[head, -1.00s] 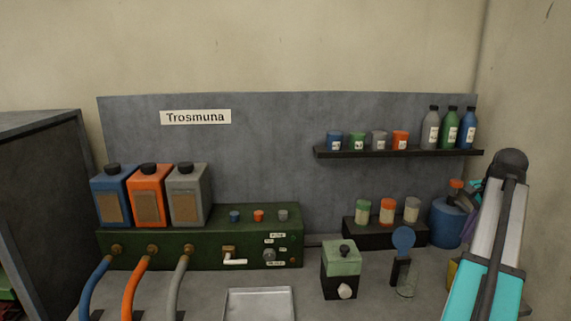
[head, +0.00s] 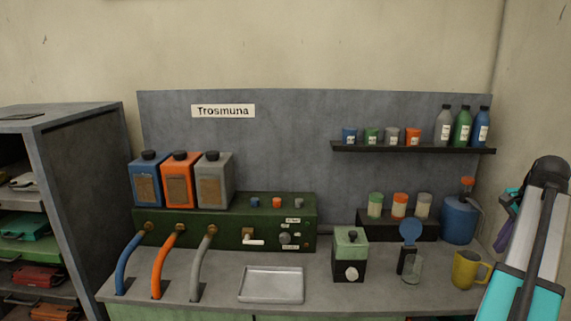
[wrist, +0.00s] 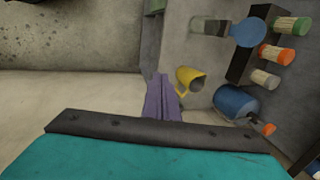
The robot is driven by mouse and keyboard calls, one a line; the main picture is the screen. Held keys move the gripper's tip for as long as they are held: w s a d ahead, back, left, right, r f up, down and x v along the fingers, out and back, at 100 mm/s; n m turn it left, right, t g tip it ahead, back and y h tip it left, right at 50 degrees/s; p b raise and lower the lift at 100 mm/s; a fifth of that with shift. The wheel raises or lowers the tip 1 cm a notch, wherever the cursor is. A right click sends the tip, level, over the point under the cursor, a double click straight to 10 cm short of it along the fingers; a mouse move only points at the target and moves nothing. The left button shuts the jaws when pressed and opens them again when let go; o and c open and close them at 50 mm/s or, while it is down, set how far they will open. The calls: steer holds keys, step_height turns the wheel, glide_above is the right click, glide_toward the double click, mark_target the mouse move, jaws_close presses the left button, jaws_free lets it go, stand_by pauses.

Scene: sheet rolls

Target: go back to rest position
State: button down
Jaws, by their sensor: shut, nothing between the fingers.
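My gripper (head: 498,249) shows at the right of the head view, partly hidden behind my own arm. Its purple fingers point down, close to the right wall and right of the blue jug (head: 459,221). In the wrist view my gripper (wrist: 159,77) has its two purple fingers together, with nothing between them. A yellow mug (wrist: 189,77) appears just beside the fingers there. The same mug stands at the right end of the bench in the head view, apart from the gripper.
The grey bench (head: 220,285) holds a green machine (head: 215,228), a metal tray (head: 271,285), a green-and-black box (head: 350,255) and a blue-disc stand (head: 411,234). A shelf (head: 400,148) carries small pots and bottles.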

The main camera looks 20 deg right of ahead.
steer(key=w+a+f+n+g+y+b, duration=0.1)
steer(key=w+a+f+n+g+y, duration=0.15)
steer(key=w+a+f, duration=1.4)
steer(key=w+a+f+n+g+y, duration=0.25)
steer(key=a+f+n, duration=0.25)
steer(key=a+f, duration=1.6)
steer(key=s+a+f+n+g+h+b, duration=0.1)
steer(key=s+a+f+n+g, duration=0.1)
steer(key=s+a+f, duration=0.55)
steer(key=s+a+f+n+g+b, duration=0.15)
steer(key=s+a+f, duration=0.25)
steer(key=a+f, duration=0.6)
steer(key=s+a+f+n+h, duration=0.1)
steer(key=s+a+f+n, duration=0.2)
steer(key=s+f+n, duration=0.2)
steer(key=s+a+f+n+h, duration=0.1)
steer(key=s+a+f+n, duration=0.2)
steer(key=s, duration=0.9)
steer(key=shift+s+f+n+h, duration=0.15)
steer(key=shift+f+n+h, duration=0.25)
steer(key=shift+f+n, duration=1.5)
